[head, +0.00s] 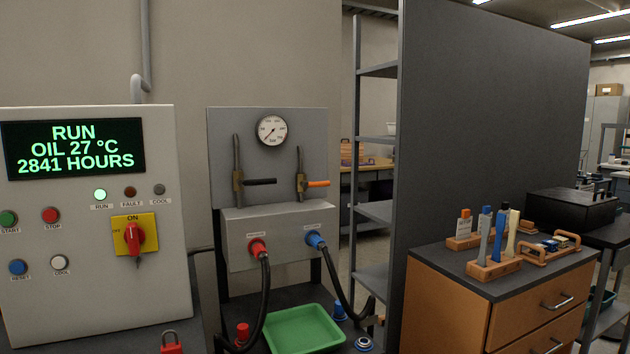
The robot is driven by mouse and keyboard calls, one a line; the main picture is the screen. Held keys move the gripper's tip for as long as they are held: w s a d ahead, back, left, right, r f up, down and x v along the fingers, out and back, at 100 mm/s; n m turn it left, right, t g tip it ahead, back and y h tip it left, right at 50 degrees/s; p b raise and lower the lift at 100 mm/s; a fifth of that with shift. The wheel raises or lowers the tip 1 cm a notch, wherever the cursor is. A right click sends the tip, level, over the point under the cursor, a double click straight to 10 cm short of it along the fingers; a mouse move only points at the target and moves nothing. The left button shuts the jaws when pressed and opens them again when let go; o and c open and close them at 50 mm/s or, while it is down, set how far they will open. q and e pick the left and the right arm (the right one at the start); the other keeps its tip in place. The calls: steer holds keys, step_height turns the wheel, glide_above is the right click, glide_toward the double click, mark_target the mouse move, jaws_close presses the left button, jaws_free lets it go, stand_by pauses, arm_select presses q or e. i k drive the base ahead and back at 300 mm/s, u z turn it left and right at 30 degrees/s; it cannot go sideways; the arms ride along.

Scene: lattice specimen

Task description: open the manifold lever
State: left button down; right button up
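The manifold is a grey box (278,220) on a grey back panel (220,150), left of the picture's middle. Two vertical pipes with brass valves rise from it. The left valve (238,181) has a black lever (262,181) and the right valve (300,183) has an orange-tipped lever (318,184). Both levers point right, about level, across their pipes. A red coupling (257,247) and a blue coupling (315,240) with black hoses sit on the box's front. The labels above them are too small to read. Neither of my grippers is in view.
A round gauge (272,130) is above the valves. A control cabinet (95,280) with a lit display stands left. A green tray (303,330) and red and blue caps lie below. A dark partition (480,110) and a wooden drawer unit (450,300) stand right.

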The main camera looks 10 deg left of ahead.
mark_target(242, 183)
steer(key=z, duration=0.05)
steer(key=i, duration=0.55)
steer(key=u, duration=0.85)
